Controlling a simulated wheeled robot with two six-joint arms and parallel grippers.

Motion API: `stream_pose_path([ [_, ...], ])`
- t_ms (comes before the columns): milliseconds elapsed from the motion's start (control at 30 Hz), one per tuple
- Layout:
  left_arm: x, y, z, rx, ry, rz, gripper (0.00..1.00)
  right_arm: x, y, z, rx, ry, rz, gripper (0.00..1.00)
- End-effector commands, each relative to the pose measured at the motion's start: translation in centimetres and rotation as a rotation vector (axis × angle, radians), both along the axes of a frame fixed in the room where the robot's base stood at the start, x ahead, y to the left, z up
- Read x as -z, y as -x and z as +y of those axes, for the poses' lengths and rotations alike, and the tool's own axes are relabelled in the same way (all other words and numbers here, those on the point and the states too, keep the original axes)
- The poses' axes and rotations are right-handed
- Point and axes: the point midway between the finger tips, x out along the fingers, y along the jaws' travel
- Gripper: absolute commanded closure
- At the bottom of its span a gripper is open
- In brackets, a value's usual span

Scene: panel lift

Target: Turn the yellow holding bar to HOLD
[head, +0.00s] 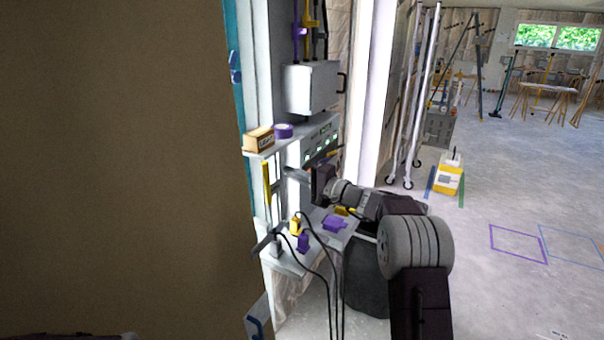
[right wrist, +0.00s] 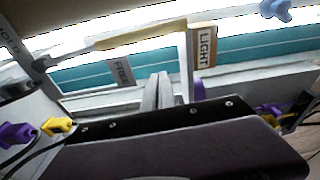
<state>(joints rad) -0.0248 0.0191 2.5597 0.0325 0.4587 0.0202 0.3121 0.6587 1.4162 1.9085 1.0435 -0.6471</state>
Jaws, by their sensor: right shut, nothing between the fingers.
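The yellow holding bar (head: 267,184) stands upright below the small shelf in the head view. In the right wrist view its yellow grip (right wrist: 140,34) runs across the top, with its grey pivot end (right wrist: 42,63) at the left. A FREE label (right wrist: 122,72) lies beside the bar, and a HOLD label (right wrist: 8,36) is at the upper left corner, partly cut off. My right gripper (head: 297,174) is shut and empty, just right of the bar in the head view. Its fingertips (right wrist: 161,90) look apart from the bar. My left gripper is not in view.
A large brown panel (head: 110,150) fills the left. A LIGHT box (head: 259,139) and purple tape (head: 284,131) sit on the shelf above the bar. Yellow and purple plugs with black cables (head: 322,275) are on the lower ledge. Open floor lies to the right.

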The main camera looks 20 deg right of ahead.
Motion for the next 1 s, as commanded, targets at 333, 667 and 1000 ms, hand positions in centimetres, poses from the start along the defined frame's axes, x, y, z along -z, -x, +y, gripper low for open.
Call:
stream_pose_path([
  [333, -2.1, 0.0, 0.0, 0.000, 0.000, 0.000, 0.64, 0.0, -0.8, 3.4, 0.000, 0.000, 0.003, 1.00],
  [667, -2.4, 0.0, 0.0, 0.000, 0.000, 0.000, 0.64, 0.2, 0.6, 4.3, 0.000, 0.001, 0.001, 1.00],
  [1000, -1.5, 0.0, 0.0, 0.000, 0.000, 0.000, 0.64, 0.5, 0.7, 4.4, 0.000, 0.009, -0.009, 1.00],
])
